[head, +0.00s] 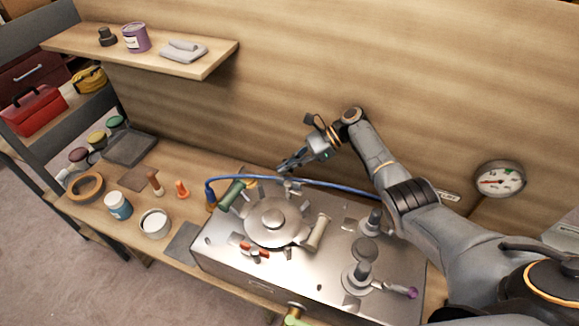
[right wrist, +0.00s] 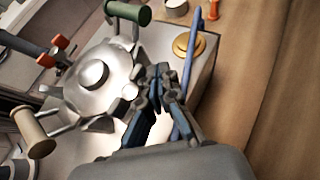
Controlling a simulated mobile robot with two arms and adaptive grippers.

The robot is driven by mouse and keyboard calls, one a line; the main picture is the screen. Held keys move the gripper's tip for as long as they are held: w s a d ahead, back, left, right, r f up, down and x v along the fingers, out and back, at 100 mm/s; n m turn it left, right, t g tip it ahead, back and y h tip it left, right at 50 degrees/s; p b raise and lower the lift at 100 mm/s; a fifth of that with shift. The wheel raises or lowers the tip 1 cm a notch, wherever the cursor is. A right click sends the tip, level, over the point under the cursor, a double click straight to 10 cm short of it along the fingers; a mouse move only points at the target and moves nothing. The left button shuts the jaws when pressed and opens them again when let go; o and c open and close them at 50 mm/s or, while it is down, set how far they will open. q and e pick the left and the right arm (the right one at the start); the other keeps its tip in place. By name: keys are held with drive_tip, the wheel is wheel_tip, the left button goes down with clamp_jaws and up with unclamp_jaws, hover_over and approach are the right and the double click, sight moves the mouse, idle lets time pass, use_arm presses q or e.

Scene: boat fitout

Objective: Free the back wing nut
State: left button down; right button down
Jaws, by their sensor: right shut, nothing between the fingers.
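A round steel lid (head: 272,218) with a central knob sits on a metal box; it also shows in the right wrist view (right wrist: 92,100). The back wing nut (head: 292,188) appears as a small metal piece at the lid's far edge, close to the blue hose. In the right wrist view, the fingers partly cover that edge, so its exact pose is unclear. My right gripper (head: 287,167) is shut and empty, above and just behind the lid's back edge. I cannot tell whether it touches anything. My left gripper is out of view.
The blue hose (head: 340,184) arches behind the lid, close to my right gripper. A green handle (head: 231,194) and a cream handle (head: 320,231) flank the lid. Posts stand at the box's right. Jars and tools lie on the bench at left. The wooden wall is behind.

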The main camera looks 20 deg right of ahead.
drive_tip(key=shift+a, duration=0.2)
drive_tip(key=shift+a, duration=0.1)
idle(0.5)
drive_tip(key=shift+w+r, duration=0.1)
drive_tip(key=shift+r, duration=0.1)
wheel_tip(320, 180, up, 10)
drive_tip(key=shift+f, duration=0.15)
idle(0.6)
